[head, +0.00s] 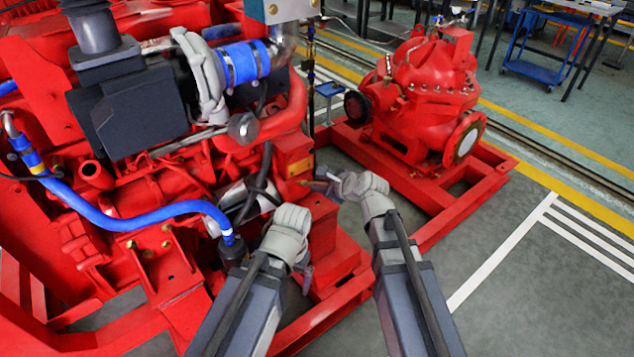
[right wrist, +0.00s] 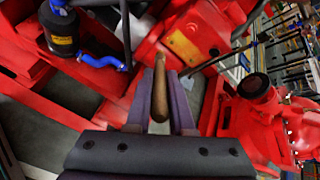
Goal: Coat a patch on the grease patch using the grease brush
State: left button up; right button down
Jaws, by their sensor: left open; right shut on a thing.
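My right gripper (head: 333,185) is shut on the grease brush, at the right side of the engine. In the right wrist view the brush shows as a brown wooden handle (right wrist: 160,88) between the two fingers (right wrist: 160,103), pointing away from the wrist toward the red engine. Its bristles cannot be made out. A yellow-orange patch (head: 299,167) lies on a red block beside the right gripper; it also shows in the right wrist view (right wrist: 183,47). I cannot tell whether this is the grease patch. My left gripper (head: 306,277) is open, low beside the red base frame.
The red diesel engine (head: 185,165) with blue hoses fills the left side. A red pump (head: 425,95) stands on its frame behind and to the right. Red frame rails (head: 455,210) border the arms. Grey floor (head: 540,270) at the right is clear.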

jog(key=shift+s, duration=0.1)
jog(key=shift+s+d, duration=0.9)
jog(key=shift+s, duration=0.2)
jog(key=shift+w, duration=0.1)
jog(key=shift+w+a+f+b, duration=0.2)
jog(key=shift+w+a, duration=0.45)
jog(key=shift+w, duration=0.2)
jog(key=shift+w+a+f+b, duration=0.2)
jog(key=shift+w+a, duration=0.45)
jog(key=shift+w, duration=0.25)
jog(key=shift+w+a+f+b, duration=0.15)
jog(key=shift+w+a+b, duration=0.05)
jog(key=shift+w+a, duration=0.75)
jog(key=shift+w, duration=0.2)
jog(key=shift+w+a, duration=0.45)
jog(key=shift+w, duration=0.2)
